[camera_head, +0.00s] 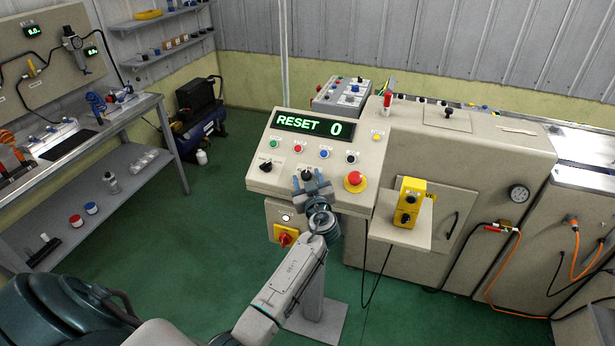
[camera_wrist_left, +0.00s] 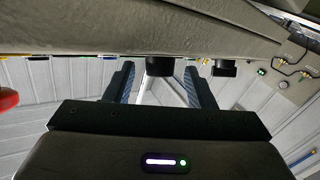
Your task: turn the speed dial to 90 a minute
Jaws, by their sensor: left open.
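The tilted control panel (camera_head: 330,174) has a lit display (camera_head: 313,125) reading RESET 0. Two black knobs sit on its lower part: a left knob (camera_head: 265,166) with a white mark, and a middle knob (camera_head: 307,174). Their labels are too small to read, so I cannot tell which is the speed dial. My left gripper (camera_head: 311,182) is open at the middle knob. In the left wrist view, this knob (camera_wrist_left: 160,66) stands between the fingers (camera_wrist_left: 161,84), with visible gaps at both sides. The other knob (camera_wrist_left: 224,68) is outside the fingers.
A red mushroom button (camera_head: 355,179) is right of my gripper on the panel. Coloured push buttons (camera_head: 298,149) lie above the knobs. A red-and-yellow switch (camera_head: 285,235) is below the panel. A yellow box (camera_head: 409,201) stands on a shelf to the right.

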